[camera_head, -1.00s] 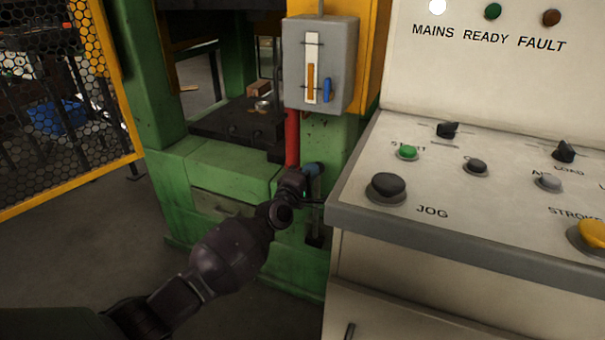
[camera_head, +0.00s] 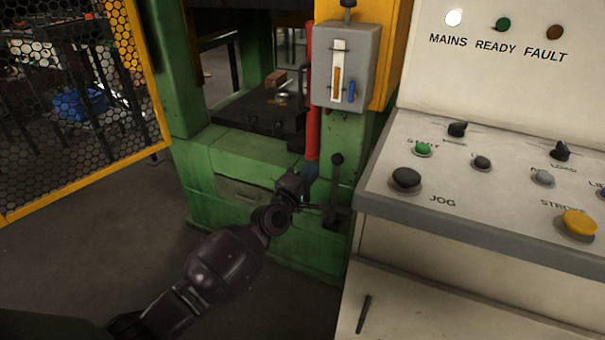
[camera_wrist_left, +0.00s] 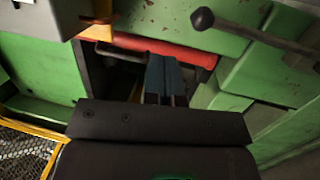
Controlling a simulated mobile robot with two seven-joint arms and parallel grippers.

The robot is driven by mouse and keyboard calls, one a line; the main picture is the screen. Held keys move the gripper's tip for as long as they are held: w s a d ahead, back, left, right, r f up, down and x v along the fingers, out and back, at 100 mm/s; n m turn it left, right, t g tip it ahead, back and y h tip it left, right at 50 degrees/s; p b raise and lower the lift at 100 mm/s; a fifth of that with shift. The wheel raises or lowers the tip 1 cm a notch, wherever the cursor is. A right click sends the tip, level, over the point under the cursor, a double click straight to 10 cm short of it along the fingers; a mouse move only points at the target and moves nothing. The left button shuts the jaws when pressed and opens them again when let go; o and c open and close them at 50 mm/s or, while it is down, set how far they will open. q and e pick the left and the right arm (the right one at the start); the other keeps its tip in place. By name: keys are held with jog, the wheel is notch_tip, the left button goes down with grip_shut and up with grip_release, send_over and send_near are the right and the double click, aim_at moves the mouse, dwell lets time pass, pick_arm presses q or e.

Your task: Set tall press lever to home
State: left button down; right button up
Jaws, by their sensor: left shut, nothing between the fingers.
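A dark lever (camera_head: 334,190) with a round black knob stands nearly upright on the green press, low beside the control desk. The lever also shows in the left wrist view (camera_wrist_left: 255,36), with its knob at the upper middle. My left gripper (camera_head: 310,171) is just left of the lever in the head view, its bluish fingers pointing toward the press. In the left wrist view the fingers (camera_wrist_left: 165,72) are together and empty, with a visible gap between them and the knob. My right gripper is in neither view.
A red pipe (camera_head: 313,105) runs down the press close to my left fingertips. A grey gauge box (camera_head: 362,65) hangs above the lever, with a black knob (camera_head: 348,3) over it. The control desk (camera_head: 450,225) stands close at right, a yellow mesh fence (camera_head: 95,95) at left.

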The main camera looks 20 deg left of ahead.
pick_arm(q)
jog(key=shift+s+a+r, duration=0.1)
jog(key=shift+s, duration=0.4)
jog(key=shift+s+a+r, duration=0.1)
jog(key=shift+s, duration=0.4)
